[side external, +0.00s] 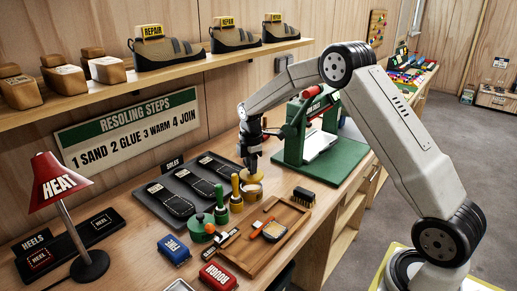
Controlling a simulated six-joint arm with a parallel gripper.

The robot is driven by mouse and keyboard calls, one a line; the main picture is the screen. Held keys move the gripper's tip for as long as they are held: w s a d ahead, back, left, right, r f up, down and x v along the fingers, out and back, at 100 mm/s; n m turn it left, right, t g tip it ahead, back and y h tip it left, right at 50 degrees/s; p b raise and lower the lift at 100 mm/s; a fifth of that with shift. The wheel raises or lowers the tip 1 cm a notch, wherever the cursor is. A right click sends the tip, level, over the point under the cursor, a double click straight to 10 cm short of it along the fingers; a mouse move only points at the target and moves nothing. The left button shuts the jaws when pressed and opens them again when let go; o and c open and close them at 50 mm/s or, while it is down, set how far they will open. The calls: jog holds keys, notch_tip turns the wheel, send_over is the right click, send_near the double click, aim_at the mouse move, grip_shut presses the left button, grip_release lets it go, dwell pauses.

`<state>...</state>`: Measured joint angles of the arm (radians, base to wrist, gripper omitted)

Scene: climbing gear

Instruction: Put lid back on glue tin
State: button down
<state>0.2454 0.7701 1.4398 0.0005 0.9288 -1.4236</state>
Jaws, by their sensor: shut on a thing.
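My gripper (252,168) points down over the bench and is shut on a yellowish round piece, which looks like the lid (252,178). Just below it is a yellow round tin (253,193), which looks like the glue tin. The lid appears over the tin's top; the view is too small to tell whether they touch or how level the lid is. The fingertips are small and partly hidden by the lid.
Upright handled tools (222,201) stand close left of the tin. A green press (318,150) stands behind right. Black sole trays (190,185) lie left.

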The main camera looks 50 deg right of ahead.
jog(key=shift+f, duration=1.6)
jog(key=shift+f, duration=0.2)
dwell(1.1)
grip_release()
dwell(0.5)
jog(key=shift+r, duration=0.2)
jog(key=shift+r, duration=3.35)
